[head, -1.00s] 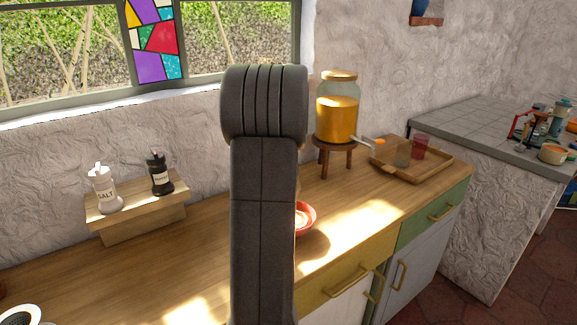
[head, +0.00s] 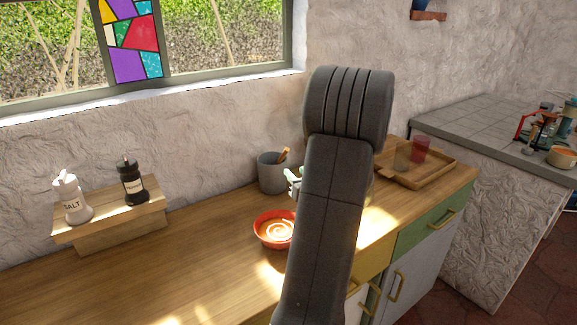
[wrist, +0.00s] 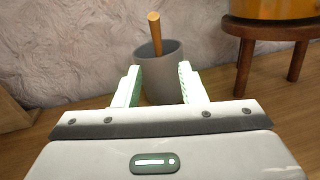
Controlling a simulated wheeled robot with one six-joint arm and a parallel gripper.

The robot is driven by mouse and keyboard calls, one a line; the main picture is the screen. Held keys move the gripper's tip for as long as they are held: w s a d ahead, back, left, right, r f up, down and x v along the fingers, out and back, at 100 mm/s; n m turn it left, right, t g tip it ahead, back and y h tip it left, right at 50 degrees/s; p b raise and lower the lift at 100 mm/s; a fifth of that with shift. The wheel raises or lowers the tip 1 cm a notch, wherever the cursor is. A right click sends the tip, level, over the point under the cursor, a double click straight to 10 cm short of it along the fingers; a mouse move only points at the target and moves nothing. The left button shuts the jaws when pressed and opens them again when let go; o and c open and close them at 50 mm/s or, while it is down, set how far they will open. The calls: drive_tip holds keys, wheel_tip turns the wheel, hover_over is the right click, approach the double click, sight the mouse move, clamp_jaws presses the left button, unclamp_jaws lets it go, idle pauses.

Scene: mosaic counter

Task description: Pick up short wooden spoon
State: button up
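A short wooden spoon (wrist: 155,33) stands in a grey cup (wrist: 163,72), its handle rising above the rim. In the head view the spoon (head: 284,154) leans to the right in the cup (head: 271,173), which stands on the counter near the wall. The spoon's lower end is hidden inside the cup. My gripper (wrist: 158,82) is open and empty, and its two fingers point toward the cup, which shows between and beyond them. In the head view only part of my gripper (head: 293,181) shows beside my arm, just right of the cup.
A red bowl (head: 272,229) sits on the counter in front of the cup. A wooden stool (wrist: 270,32) bearing an orange jar (wrist: 275,8) stands right of the cup. A wooden shelf (head: 110,222) with salt and pepper shakers is at left. A tray (head: 432,172) lies at right.

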sight(282, 159)
drive_tip(key=p+x, duration=0.1)
drive_tip(key=x, duration=0.6)
drive_tip(key=shift+a, duration=0.3)
drive_tip(key=shift+p+x, duration=0.75)
drive_tip(key=shift+x, duration=2.05)
drive_tip(key=shift+d+f, duration=0.1)
clamp_jaws()
